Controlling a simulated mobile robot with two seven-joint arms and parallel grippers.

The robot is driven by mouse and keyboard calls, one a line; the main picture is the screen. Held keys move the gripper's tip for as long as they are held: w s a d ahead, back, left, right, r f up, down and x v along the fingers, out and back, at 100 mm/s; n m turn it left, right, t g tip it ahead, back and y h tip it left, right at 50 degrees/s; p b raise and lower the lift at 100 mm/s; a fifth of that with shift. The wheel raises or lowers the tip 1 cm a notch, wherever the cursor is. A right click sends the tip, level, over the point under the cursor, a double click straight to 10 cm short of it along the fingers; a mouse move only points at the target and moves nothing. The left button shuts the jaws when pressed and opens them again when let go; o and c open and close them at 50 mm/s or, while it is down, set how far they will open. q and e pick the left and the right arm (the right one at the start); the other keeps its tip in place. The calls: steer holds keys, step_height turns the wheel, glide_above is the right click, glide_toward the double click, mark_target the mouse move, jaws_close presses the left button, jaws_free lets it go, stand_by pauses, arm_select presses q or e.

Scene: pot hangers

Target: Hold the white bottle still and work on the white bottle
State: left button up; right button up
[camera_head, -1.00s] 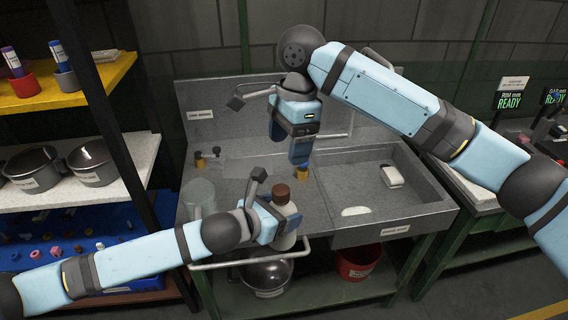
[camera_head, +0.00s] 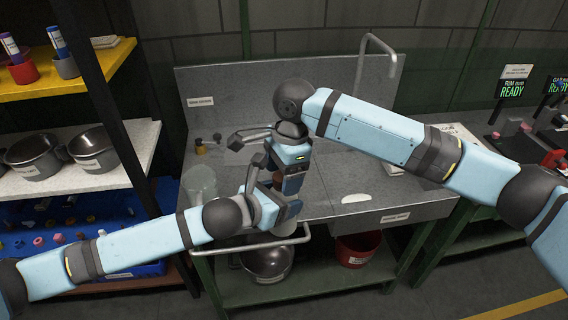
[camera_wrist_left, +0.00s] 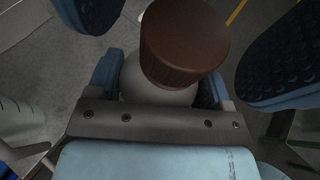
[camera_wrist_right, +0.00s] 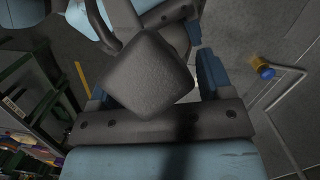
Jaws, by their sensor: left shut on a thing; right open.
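My left gripper (camera_head: 284,207) is shut on the bottle's body below the cap. My right gripper (camera_head: 283,172) is open just above the left one. In the left wrist view its dark pads stand apart on either side of the cap, with visible gaps. In the right wrist view my own parts hide most of the bottle.
The grey sink unit (camera_head: 330,170) has a tall tap (camera_head: 375,55) at the back. A clear container (camera_head: 200,182) stands close left of my grippers. A white oval piece (camera_head: 355,198) lies right of them. A metal bowl (camera_head: 268,262) and red bucket (camera_head: 358,249) are below.

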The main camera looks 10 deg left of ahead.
steer(key=c, duration=1.2)
steer(key=shift+o, duration=0.2)
steer(key=n+h, duration=0.1)
steer(key=n, duration=0.5)
steer(key=shift+a+n, duration=0.1)
steer(key=shift+n, duration=0.3)
steer(key=o, duration=1)
steer(key=shift+g, duration=0.3)
